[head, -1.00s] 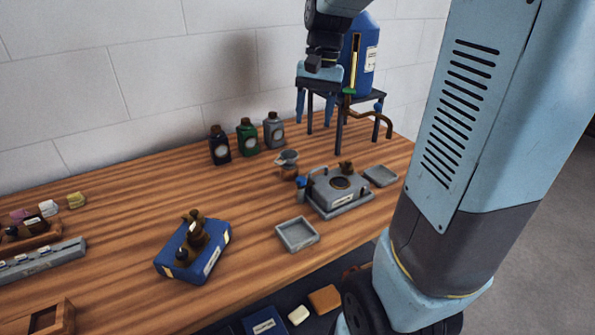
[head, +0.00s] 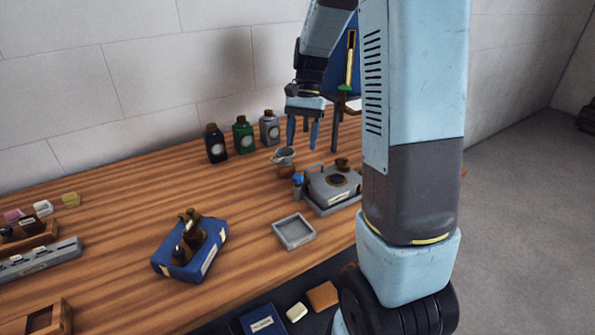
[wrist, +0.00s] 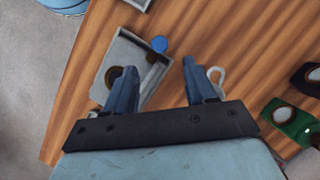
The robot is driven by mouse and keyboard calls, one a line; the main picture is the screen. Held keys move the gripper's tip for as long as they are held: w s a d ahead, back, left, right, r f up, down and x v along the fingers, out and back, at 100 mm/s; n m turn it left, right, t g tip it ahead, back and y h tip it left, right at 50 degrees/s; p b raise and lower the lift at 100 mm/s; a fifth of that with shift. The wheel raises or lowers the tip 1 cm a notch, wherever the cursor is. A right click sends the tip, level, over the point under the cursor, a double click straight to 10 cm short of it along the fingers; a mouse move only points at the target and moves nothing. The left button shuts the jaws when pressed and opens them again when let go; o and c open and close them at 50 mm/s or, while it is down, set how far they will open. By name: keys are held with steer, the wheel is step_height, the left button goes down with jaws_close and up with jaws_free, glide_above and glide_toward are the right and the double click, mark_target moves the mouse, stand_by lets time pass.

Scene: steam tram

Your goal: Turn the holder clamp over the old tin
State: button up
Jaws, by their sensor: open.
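A grey metal holder (head: 325,199) stands on the wooden bench, with a dark round piece (head: 338,180) in its top. That piece may be the old tin, but I cannot tell for sure. A small blue knob (head: 298,180) sits at the holder's left corner; it may belong to the clamp. The wrist view shows the holder (wrist: 122,50), round piece (wrist: 112,77) and blue knob (wrist: 159,44). My gripper (head: 303,138) is open, pointing down and empty, above the bench near the holder. In the wrist view the knob appears beyond the gap between my fingertips (wrist: 158,68).
A small grey jug (head: 284,155) stands close behind the holder. Black (head: 216,147), green (head: 243,138) and grey (head: 270,131) bottles stand by the wall. Bare bench lies between.

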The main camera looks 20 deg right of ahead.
mark_target(298, 175)
steer(key=x, duration=0.9)
steer(key=shift+c, duration=0.3)
jaws_close()
steer(key=shift+n, duration=0.4)
steer(key=shift+o, duration=0.3)
jaws_free()
